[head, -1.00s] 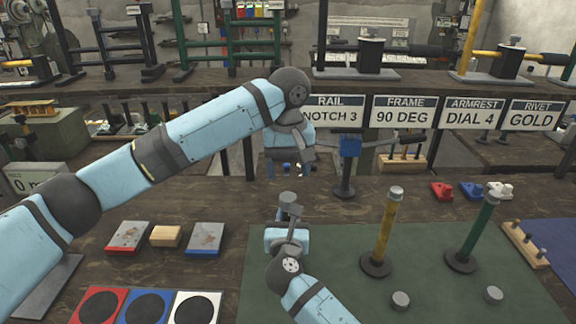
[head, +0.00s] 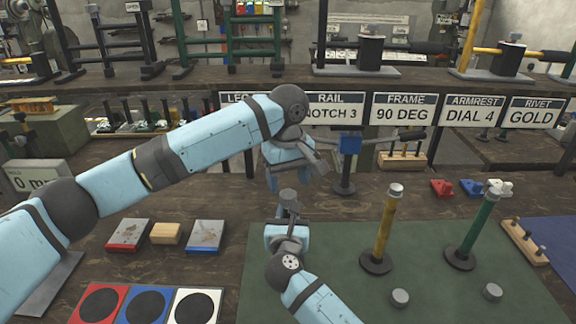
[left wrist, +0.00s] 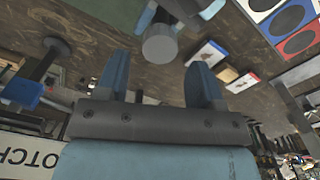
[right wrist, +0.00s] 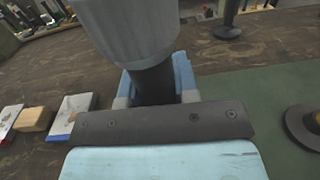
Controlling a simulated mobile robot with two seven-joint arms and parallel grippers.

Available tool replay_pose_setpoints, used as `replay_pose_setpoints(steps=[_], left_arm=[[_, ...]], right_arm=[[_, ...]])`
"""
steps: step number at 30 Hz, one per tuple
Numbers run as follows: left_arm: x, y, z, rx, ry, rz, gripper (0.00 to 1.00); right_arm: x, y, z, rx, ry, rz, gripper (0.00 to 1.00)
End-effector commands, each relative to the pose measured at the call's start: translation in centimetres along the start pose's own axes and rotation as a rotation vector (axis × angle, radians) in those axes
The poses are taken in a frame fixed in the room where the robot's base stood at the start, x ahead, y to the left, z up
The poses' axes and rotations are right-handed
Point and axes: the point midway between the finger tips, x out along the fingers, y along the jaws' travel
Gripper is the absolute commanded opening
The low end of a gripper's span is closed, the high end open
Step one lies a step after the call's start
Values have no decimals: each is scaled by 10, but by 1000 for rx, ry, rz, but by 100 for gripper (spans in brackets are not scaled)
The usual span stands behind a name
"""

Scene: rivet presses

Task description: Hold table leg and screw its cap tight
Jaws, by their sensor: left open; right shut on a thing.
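My right gripper (head: 287,228) is shut on a dark table leg (right wrist: 152,85), held upright above the work table. A grey ribbed cap (right wrist: 128,28) sits on the leg's top end; in the head view the cap (head: 287,196) shows just below my left gripper. Whether the cap is tight I cannot tell. My left gripper (head: 298,176) is open and points down over the cap. In the left wrist view the cap (left wrist: 160,45) lies beyond and between the two spread blue fingers, apart from them.
A yellow leg (head: 385,230) and a green leg (head: 475,232) stand on round bases on the green mat (head: 330,260). Grey discs (head: 400,297) lie in front. A blue-headed stand (head: 348,145) is close behind my left gripper. Signs (head: 403,111) hang along the shelf.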

Motion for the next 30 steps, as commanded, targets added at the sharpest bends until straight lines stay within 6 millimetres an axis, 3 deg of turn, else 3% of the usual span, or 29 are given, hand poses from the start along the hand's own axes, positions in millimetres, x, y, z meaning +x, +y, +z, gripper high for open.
replay_pose_setpoints(steps=[3, 9, 20, 26, 30], left_arm=[[20, -1, 0, 0, -1, -2, 61], [38, 0, 0, 0, 0, 0, 61], [42, 0, 0, 0, 0, 0, 61], [42, 0, 0, 0, 0, 0, 15], [42, 0, 0, 1, 0, 0, 12]], right_arm=[[0, 0, 0, 0, 0, 0, 0], [0, 0, 0, 0, 0, 0, 0], [0, 0, 0, 0, 0, 0, 0], [0, 0, 0, 0, 0, 0, 0], [0, 0, 0, 0, 0, 0, 0]])
